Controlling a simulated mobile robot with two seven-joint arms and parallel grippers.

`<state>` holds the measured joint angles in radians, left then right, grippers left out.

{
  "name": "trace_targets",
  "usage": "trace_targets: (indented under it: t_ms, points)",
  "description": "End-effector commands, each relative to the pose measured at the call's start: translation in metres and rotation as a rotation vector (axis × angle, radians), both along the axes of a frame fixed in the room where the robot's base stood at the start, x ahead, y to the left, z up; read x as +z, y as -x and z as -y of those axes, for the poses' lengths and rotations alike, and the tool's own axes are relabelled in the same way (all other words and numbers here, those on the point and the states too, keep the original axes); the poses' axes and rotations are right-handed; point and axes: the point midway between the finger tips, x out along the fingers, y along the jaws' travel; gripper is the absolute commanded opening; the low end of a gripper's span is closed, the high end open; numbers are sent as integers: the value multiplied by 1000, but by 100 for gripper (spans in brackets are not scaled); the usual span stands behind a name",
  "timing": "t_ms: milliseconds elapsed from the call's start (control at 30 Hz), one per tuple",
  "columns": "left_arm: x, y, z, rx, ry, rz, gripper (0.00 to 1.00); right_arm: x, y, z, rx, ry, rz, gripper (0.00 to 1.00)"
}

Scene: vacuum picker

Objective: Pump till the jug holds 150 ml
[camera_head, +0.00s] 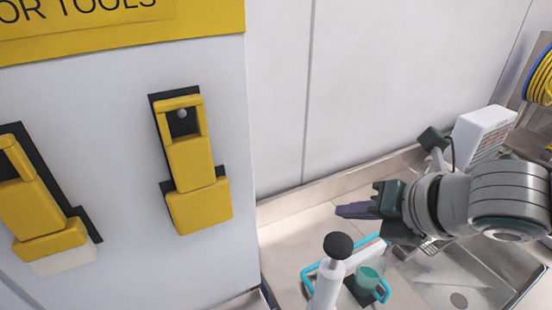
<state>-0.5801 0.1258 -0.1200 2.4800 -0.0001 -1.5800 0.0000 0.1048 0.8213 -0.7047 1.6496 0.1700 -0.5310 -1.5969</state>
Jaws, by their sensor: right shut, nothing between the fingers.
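A white pump (327,283) with a black ball knob (338,246) stands upright at the bottom centre. Its white spout reaches to the right. A jug (369,278) with a teal handle is below the spout, on a dark pad. The spout partly covers it, and its liquid level cannot be read. My right gripper (354,211) comes in from the right. It is shut and empty, pointing left, above and behind the pump and jug in the picture, apart from both. My left gripper is not in view.
A teal-rimmed tray (306,275) surrounds the pump and jug. A metal sink (450,272) lies to the right. A white device (484,130) stands at the back right. A panel with yellow tool holders (190,165) fills the left.

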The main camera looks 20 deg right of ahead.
Motion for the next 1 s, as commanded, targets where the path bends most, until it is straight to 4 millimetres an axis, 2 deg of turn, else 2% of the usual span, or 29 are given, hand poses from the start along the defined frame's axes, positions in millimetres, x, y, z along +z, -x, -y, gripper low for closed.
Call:
trace_targets:
  t_ms: [433, 567, 667, 1000]
  points:
    - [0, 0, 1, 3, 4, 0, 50, 0, 0, 0, -6, -8, -1, 0]
    - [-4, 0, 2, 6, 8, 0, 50, 3, -3, 1, -71, -83, -9, 0]
    - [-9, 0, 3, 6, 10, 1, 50, 8, -6, 1, -181, -211, -28, 0]
    - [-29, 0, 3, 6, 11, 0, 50, 30, -7, 4, -709, -799, -164, 0]
